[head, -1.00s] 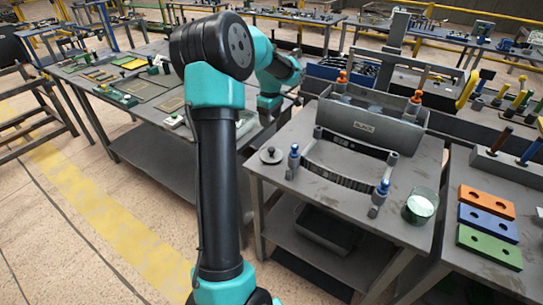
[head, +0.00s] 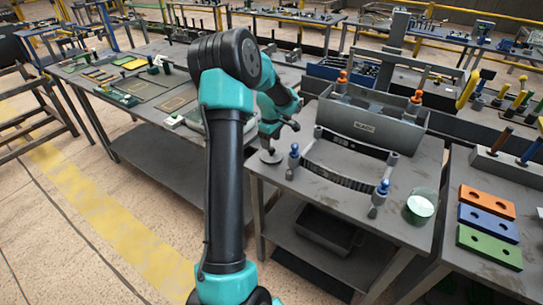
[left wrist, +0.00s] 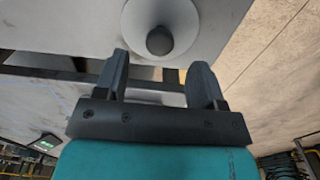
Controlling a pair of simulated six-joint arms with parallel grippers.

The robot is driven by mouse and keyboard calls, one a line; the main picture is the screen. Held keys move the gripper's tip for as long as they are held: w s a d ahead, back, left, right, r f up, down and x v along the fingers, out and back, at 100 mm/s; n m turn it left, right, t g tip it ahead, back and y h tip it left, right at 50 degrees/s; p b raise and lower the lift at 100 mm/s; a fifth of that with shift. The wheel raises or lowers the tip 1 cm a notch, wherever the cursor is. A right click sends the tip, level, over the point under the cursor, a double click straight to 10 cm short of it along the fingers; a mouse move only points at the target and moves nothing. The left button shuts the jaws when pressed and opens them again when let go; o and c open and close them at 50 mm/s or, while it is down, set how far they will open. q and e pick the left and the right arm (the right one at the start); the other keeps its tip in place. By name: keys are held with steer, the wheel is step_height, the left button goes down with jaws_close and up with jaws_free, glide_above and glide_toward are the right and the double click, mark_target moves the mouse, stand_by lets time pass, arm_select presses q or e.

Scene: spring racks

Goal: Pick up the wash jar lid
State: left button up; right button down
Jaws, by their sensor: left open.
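The wash jar lid (head: 271,158) is a round grey disc with a dark knob, lying at the left corner of the middle table. In the left wrist view the lid (left wrist: 184,14) is at the top, with its knob (left wrist: 160,40) just beyond the fingertips. A green glass jar (head: 419,208) stands at the right of the same table. My right gripper is not in view.
Blue-topped posts (head: 294,160) with a curved dark strip stand just right of the lid. A grey bin (head: 370,123) is behind them. Orange, blue and green blocks (head: 488,222) lie on the right table. The middle table's front is mostly bare.

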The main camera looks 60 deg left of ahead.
mark_target(272, 149)
arm_select(q)
steer(key=shift+w+d+f, duration=0.1)
steer(key=shift+d+f, duration=0.05)
steer(key=shift+f, duration=2.45)
steer(key=c, duration=1)
